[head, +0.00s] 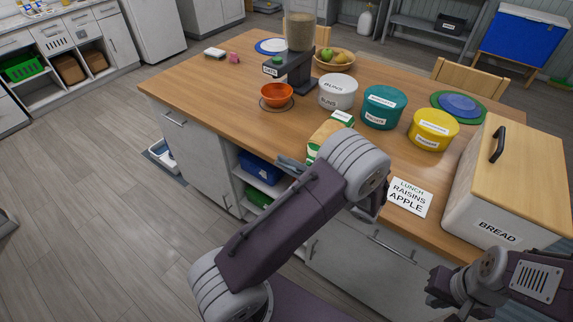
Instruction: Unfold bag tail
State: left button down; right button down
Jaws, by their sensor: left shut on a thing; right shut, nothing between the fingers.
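The bag (331,130), tan with a green and white label end, lies on the wooden table near its front edge. My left arm's wrist covers much of it, so its tail and lower part cannot be made out. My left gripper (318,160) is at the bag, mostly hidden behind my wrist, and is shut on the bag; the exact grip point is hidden. My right gripper (441,290) is low at the right, shut and empty, in front of the table and apart from the bag.
Behind the bag stand white (338,95), teal (384,110) and yellow (433,133) canisters. An orange bowl (277,96) sits below a dispenser (296,60). A note card (410,196) and a bread box (500,222) are at right. The table's left part is mostly clear.

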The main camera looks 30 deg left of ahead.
pick_arm(q)
jog(key=s+f+n+b, duration=0.3)
jog(key=f+n+b, duration=0.1)
jog(key=f+b, duration=0.2)
jog(key=shift+a, duration=0.15)
jog(key=shift+s, duration=0.1)
dwell(0.5)
jog(key=c, duration=1.5)
grip_release()
jog(key=shift+c, duration=0.2)
jog(key=d, duration=0.9)
jog(key=shift+s+b, duration=0.3)
jog(key=shift+b, duration=0.15)
